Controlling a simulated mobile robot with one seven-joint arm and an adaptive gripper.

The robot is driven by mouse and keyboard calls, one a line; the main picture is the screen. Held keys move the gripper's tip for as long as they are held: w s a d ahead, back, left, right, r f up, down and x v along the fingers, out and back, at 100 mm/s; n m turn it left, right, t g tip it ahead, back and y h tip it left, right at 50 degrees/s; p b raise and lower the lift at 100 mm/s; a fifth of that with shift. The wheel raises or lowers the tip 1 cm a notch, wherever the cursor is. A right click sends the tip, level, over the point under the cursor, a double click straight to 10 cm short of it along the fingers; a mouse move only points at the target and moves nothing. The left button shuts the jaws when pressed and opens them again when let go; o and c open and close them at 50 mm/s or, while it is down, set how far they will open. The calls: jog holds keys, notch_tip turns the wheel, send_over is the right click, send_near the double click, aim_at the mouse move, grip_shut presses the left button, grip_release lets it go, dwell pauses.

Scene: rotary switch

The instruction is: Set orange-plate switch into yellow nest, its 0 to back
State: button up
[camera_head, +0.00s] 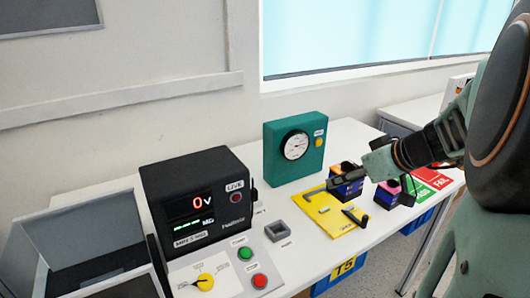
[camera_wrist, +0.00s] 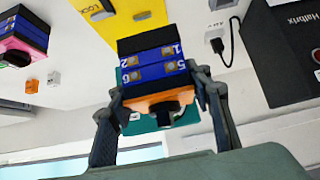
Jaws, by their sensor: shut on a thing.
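My gripper (camera_head: 352,178) is shut on the orange-plate switch (camera_head: 346,186), with a finger on each side of it. In the wrist view the switch shows a dark end, blue layers (camera_wrist: 155,65) numbered 1, 2, 5 and 6, an orange plate (camera_wrist: 158,100) and a dark knob on the plate's near side. I cannot read a 0 on the plate. The yellow nest board (camera_head: 325,212) lies on the table, with the switch at its back right in the head view. The board (camera_wrist: 110,38) also shows beyond the switch in the wrist view. I cannot tell whether they touch.
A pink-plate switch (camera_head: 388,193) stands right of the board. A dark lever (camera_head: 357,219) sits on the board's right side. A teal gauge box (camera_head: 280,155) stands behind, a black meter reading 0 V (camera_head: 190,185) at left. Green and red mats (camera_head: 430,178) lie at right.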

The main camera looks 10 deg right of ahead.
jog(key=w+f, duration=0.2)
jog(key=w, duration=0.1)
jog(key=w+f, duration=0.3)
jog(key=w, duration=0.1)
jog(key=w+f, duration=0.3)
jog(key=w, duration=0.1)
jog(key=shift+w+d+f, duration=0.15)
jog(key=shift+w+f, duration=0.05)
jog(key=shift+f, duration=0.05)
jog(key=shift+w+f, duration=0.2)
jog(key=shift+f, duration=0.1)
jog(key=shift+f+b, duration=0.3)
jog(key=shift+f, duration=1.15)
jog(key=shift+f+b, duration=0.2)
jog(key=shift+b, duration=0.15)
jog(key=o, duration=1.3)
jog(key=shift+r, duration=0.1)
